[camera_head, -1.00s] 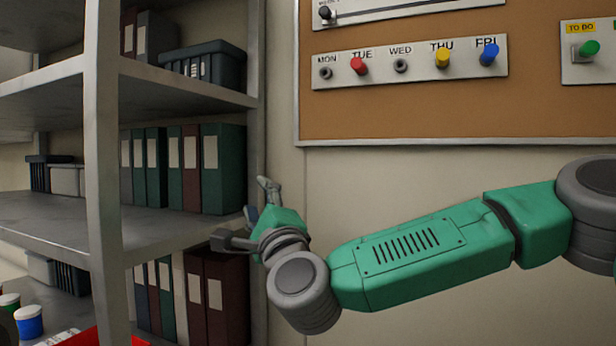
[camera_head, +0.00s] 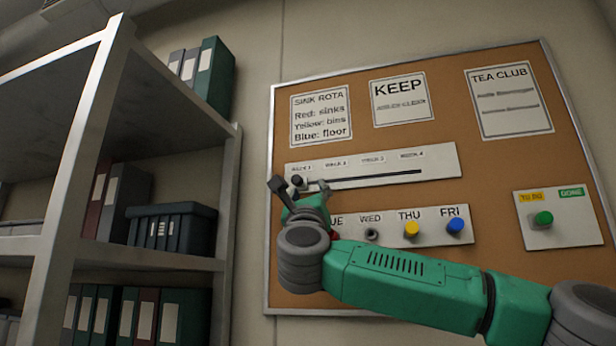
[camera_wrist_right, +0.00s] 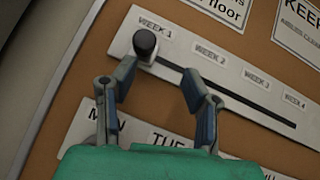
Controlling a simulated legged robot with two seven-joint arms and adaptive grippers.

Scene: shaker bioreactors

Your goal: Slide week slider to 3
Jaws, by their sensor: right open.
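The week slider panel (camera_head: 440,161) is a white strip on the corkboard with a dark slot and labels WEEK 1 to WEEK 4. Its black knob (camera_head: 297,181) sits at the left end of the slot, under WEEK 1. In the right wrist view the knob (camera_wrist_right: 145,43) stands just beyond the fingertips. My right gripper (camera_head: 299,187) is open in front of the panel's left end. In the wrist view its fingers (camera_wrist_right: 159,76) are spread, with the knob ahead of the gap, nearer the left finger. Contact cannot be told. My left gripper is out of view.
Below is a weekday panel with a yellow peg (camera_head: 411,229) and a blue peg (camera_head: 455,225); my right arm covers part of it. A TO DO/DONE panel (camera_head: 560,232) with a green knob is at right. Metal shelving (camera_head: 85,150) stands at left.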

